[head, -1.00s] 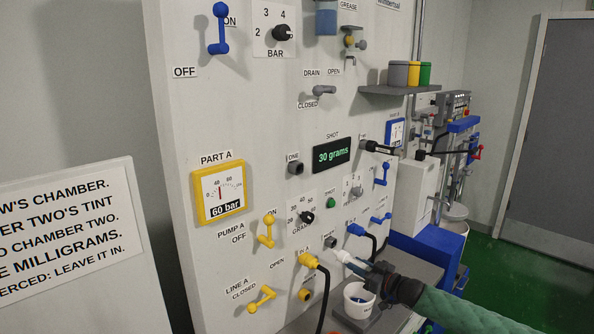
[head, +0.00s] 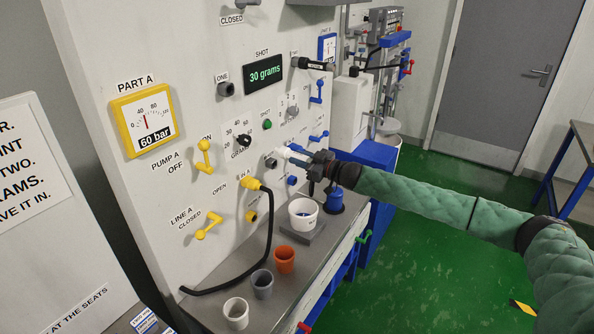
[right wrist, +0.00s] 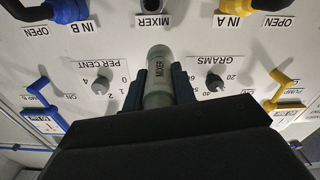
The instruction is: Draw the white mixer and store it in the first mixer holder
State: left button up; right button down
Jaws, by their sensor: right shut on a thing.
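The white mixer (head: 283,152) is in my right gripper (head: 308,160), which is shut on it in front of the panel. In the right wrist view the mixer (right wrist: 158,88) is a pale tube lettered MIXER, between the gripper's blue fingers (right wrist: 158,90), with its far end toward the panel. The dark mixer port (head: 271,162) is just left of and below it, and the mixer appears apart from it. A grey round socket (head: 226,89) labelled ONE is higher on the panel; I cannot tell whether it is the first mixer holder. My left gripper is out of view.
A yellow connector (head: 253,184) with a black hose hangs from the panel. A white tub (head: 303,213) stands on a grey plate on the bench, near a blue container (head: 335,201). Orange (head: 285,259), grey (head: 262,283) and white (head: 236,313) cups stand toward the front.

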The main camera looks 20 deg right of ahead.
notch_tip(320, 180, up, 11)
jog(key=w+d+n, duration=0.1)
jog(key=w+n, duration=0.1)
jog(key=n, duration=0.1)
notch_tip(320, 180, up, 9)
jog(key=n+g+y+b, duration=0.1)
jog(key=n+y, duration=0.1)
jog(key=n, duration=0.1)
send_over(300, 156)
jog(key=s+a+r+n+g, duration=0.1)
jog(key=s+a+r+n, duration=0.2)
jog(key=s+r, duration=0.35)
jog(key=s+a+n+t+h+b, duration=0.1)
jog(key=s+a+n+t+h, duration=0.1)
jog(key=s+a+n, duration=0.4)
jog(key=s+n, duration=0.1)
jog(key=n, duration=0.2)
jog(key=shift+s+f, duration=0.2)
jog(key=shift+f, duration=0.1)
dwell(0.9)
dwell(0.4)
